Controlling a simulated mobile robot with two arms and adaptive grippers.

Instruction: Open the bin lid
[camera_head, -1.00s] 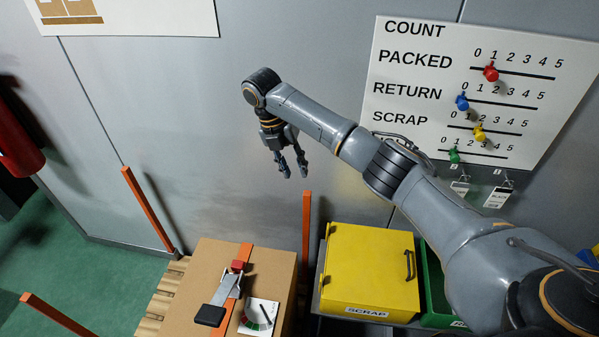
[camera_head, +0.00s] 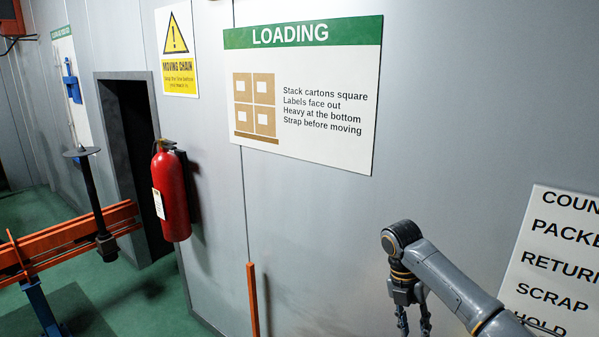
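The yellow scrap bin and its lid are out of view now. My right gripper (camera_head: 414,322) points down at the lower right, in front of the grey wall. Its two fingers are spread apart with nothing seen between them, and the tips are near the picture's bottom edge. My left gripper is not in view.
A red fire extinguisher (camera_head: 171,195) hangs on the wall beside a dark doorway (camera_head: 130,150). An orange rail (camera_head: 80,240) with a black spindle (camera_head: 95,205) stands at the left. An orange post (camera_head: 253,300) rises at bottom centre. The count board (camera_head: 555,260) is at the right.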

